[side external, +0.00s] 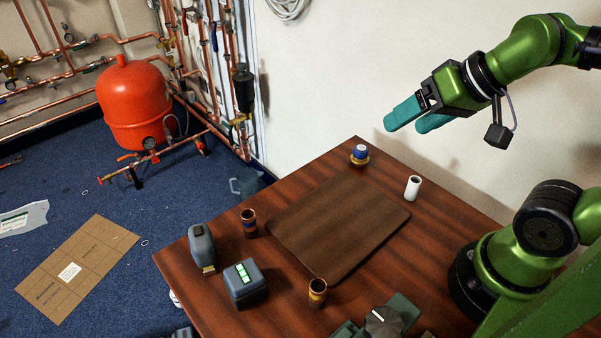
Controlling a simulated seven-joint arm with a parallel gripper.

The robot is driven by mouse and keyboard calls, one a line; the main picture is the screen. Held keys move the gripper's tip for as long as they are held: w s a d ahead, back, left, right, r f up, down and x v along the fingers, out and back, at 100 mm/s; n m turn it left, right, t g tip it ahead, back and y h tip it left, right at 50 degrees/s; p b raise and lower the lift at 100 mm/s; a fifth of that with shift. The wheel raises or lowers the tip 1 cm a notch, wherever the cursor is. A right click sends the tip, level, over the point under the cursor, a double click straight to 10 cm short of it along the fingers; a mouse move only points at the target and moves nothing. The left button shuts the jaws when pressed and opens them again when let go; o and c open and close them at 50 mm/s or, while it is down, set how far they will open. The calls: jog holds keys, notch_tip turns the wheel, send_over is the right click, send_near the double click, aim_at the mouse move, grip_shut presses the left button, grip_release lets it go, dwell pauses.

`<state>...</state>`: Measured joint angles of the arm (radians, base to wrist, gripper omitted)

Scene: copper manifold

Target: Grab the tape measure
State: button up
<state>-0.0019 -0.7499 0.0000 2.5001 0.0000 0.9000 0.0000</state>
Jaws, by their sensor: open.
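The tape measure (201,246) looks like the grey rounded case near the left edge of the wooden table, with a yellowish tip at its lower end. It stands apart from the things around it. My gripper (418,119) has teal fingers and is open and empty. It hangs high above the far right part of the table, well away from the tape measure. The fingers partly overlap in this view.
A grey box with green-lit squares (246,284) sits close by, right of the tape measure. Copper fittings (248,224) (317,293), a white cylinder (413,188) and a blue-capped brass part (360,154) surround a brown board (338,226). A dark knobbed device (383,321) is at the front.

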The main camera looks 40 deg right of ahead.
jog(key=a+f+g, duration=0.1)
jog(key=a+f, duration=0.1)
jog(key=g+h, duration=0.3)
jog(key=g, duration=0.1)
send_over(199, 236)
jog(key=s, duration=0.2)
jog(key=s+x, duration=0.1)
jog(key=x, duration=0.3)
jog(key=shift+g, duration=0.3)
jog(key=w+f, duration=0.1)
jog(key=f, duration=1)
jog(key=w+f, duration=0.1)
jog(key=f, duration=0.5)
jog(key=shift+w+a, duration=0.1)
jog(key=shift+w, duration=0.2)
jog(key=shift+r, duration=0.1)
jog(key=c, duration=1.2)
jog(key=shift+c, duration=0.2)
